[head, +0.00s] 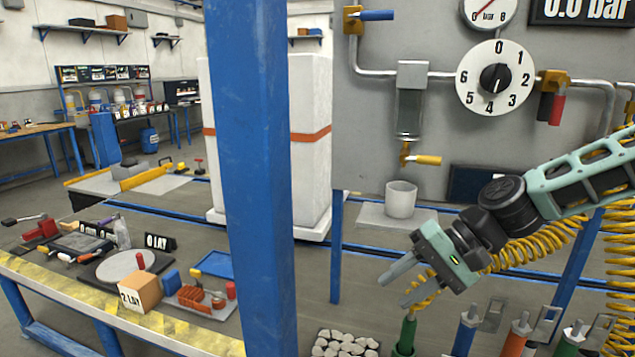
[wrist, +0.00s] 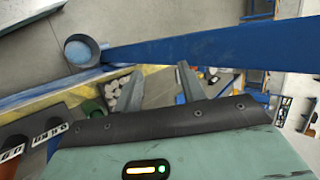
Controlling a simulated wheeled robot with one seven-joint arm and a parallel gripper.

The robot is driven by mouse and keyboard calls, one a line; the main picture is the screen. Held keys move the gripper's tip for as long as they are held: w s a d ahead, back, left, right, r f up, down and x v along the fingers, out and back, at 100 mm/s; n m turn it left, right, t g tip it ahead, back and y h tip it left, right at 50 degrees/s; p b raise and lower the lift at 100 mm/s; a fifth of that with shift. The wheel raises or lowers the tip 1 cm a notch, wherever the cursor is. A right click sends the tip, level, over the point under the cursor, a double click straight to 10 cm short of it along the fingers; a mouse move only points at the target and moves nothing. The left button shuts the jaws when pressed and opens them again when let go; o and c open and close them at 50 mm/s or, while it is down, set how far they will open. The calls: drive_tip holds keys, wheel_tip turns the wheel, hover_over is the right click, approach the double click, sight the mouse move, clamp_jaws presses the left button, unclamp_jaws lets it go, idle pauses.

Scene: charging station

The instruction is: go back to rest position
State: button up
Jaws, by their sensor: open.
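My gripper (head: 402,288) is at the lower right of the head view, at the end of my pale green arm. Its two grey fingers are apart and point down and to the left, with nothing between them. In the wrist view the gripper (wrist: 158,82) also shows two spread fingers with an empty gap. The fingers are above a green-topped hose end (head: 405,335) in the head view; I cannot tell whether they touch it.
A blue post (head: 250,180) stands left of my gripper. A white cup (head: 401,199) sits on a ledge below the dial panel (head: 494,78). Coloured hose ends, such as an orange one (head: 515,335), stand at the lower right. A cluttered workbench (head: 60,285) is at left.

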drive_tip(key=s+a+f+n+g+h+p, duration=0.25)
drive_tip(key=s+n+h, duration=0.25)
drive_tip(key=s, duration=0.7)
drive_tip(key=s+d+r+n+t+h+p, duration=0.1)
drive_tip(key=s+r+n+h, duration=0.3)
drive_tip(key=s, duration=0.6)
wheel_tip(320, 180, up, 3)
drive_tip(key=shift+s+d+f+t, duration=0.1)
drive_tip(key=shift+s+d+t, duration=0.1)
drive_tip(key=shift+d+t, duration=0.6)
drive_tip(key=shift+a, duration=0.15)
